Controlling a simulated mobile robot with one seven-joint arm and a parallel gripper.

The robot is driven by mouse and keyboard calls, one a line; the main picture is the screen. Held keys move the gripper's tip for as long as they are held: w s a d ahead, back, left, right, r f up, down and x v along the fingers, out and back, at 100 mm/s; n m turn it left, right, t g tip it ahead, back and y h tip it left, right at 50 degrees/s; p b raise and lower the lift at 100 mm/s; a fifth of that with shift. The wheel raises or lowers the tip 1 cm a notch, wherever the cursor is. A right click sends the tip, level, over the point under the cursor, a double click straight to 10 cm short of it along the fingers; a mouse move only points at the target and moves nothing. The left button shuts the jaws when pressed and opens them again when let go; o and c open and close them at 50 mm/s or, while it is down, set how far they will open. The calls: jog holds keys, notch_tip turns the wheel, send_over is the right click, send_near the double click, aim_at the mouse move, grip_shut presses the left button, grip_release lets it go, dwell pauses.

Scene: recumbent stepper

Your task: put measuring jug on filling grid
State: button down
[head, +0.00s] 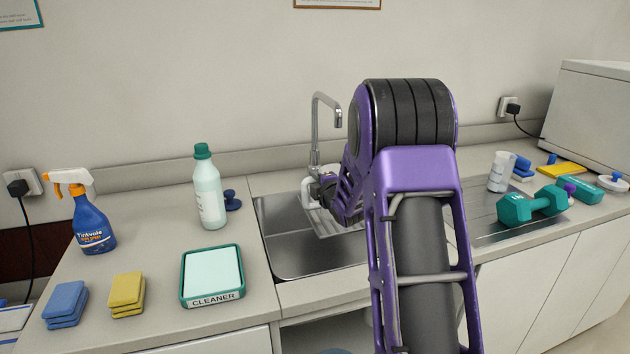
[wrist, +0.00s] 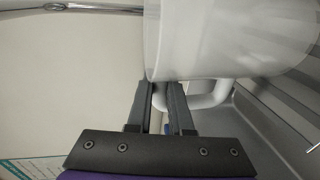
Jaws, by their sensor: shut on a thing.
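A white translucent jug (wrist: 225,40), which I take as the measuring jug, fills the upper right of the wrist view. Its white handle (wrist: 212,97) curves below the body. My gripper (wrist: 163,88) is shut on the jug at its handle; the exact contact is partly hidden by the fingers. In the head view my arm hides most of the jug, and a white part (head: 307,191) shows by the tap. The filling grid (head: 335,222) is the slatted rack at the sink, partly behind my arm. I cannot tell whether the jug touches it.
The tap (head: 318,125) rises behind my gripper. The sink basin (head: 285,255) lies below. A clear graduated vessel (head: 501,171) and teal dumbbells (head: 533,206) stand on the right. A green-capped bottle (head: 208,188), spray bottle (head: 92,215) and cleaner tray (head: 212,298) stand left.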

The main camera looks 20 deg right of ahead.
jog(key=shift+r, duration=0.1)
jog(key=c, duration=0.8)
grip_release()
jog(key=shift+r, duration=0.15)
jog(key=s, duration=0.4)
jog(key=s+r, duration=0.1)
jog(key=s, duration=0.3)
jog(key=s+r, duration=0.1)
jog(key=s, duration=0.2)
jog(key=shift+s+d, duration=0.15)
jog(key=shift+s, duration=0.25)
